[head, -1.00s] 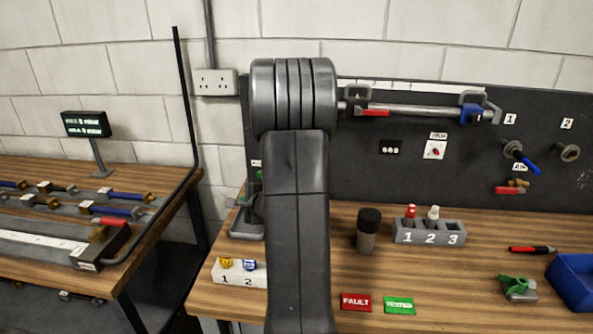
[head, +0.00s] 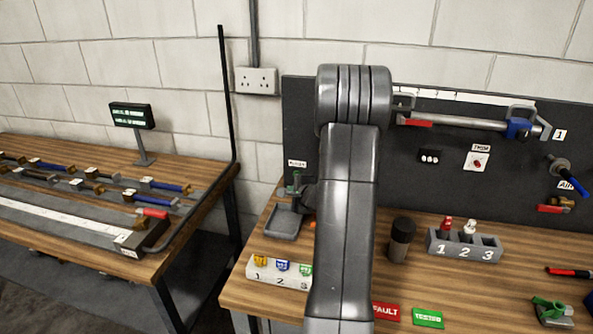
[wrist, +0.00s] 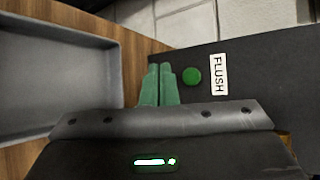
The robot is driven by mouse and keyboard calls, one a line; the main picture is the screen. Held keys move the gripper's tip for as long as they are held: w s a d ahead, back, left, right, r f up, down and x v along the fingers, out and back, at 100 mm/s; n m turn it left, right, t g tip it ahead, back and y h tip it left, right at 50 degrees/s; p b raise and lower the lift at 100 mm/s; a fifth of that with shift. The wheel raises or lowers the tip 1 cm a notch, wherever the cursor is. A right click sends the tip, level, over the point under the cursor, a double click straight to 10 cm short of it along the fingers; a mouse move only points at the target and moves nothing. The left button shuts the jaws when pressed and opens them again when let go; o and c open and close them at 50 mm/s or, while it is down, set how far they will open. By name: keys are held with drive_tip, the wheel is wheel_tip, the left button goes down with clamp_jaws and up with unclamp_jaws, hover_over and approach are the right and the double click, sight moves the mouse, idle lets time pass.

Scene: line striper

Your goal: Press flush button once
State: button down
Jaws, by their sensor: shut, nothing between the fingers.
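The green round flush button (wrist: 191,76) sits on the dark panel in the wrist view. It is beside a white label (wrist: 218,75) reading FLUSH. My gripper (wrist: 160,69) has two green fingers, shut together with nothing between them. Their tips show just left of the button in this view. I cannot tell whether they touch the panel. In the head view, the FLUSH label (head: 297,163) is at the left end of the panel, and my arm hides part of the area beside it. Green shows just below that label, too small there to separate button from fingers.
A grey tray (head: 283,224) lies on the bench under the label; it also shows in the wrist view (wrist: 60,75). A numbered white block (head: 280,276), a dark cylinder (head: 401,240) and a grey holder (head: 464,248) stand nearby. Another bench (head: 100,240) is at the left.

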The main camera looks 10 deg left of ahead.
drive_tip(key=w+p, duration=0.2)
drive_tip(key=w, duration=0.1)
drive_tip(key=shift+w, duration=1.05)
drive_tip(key=shift+w, duration=0.15)
idle(1.2)
drive_tip(key=shift+w+d, duration=0.1)
drive_tip(key=shift+w, duration=0.15)
drive_tip(key=shift+w, duration=0.45)
idle(0.6)
drive_tip(key=shift+s+f+b, duration=0.1)
drive_tip(key=shift+s+b, duration=0.1)
drive_tip(key=shift+b, duration=0.35)
drive_tip(key=shift+s+b, duration=0.2)
drive_tip(key=shift+b, duration=0.1)
drive_tip(key=shift+s+b, duration=0.35)
drive_tip(key=shift+s, duration=0.1)
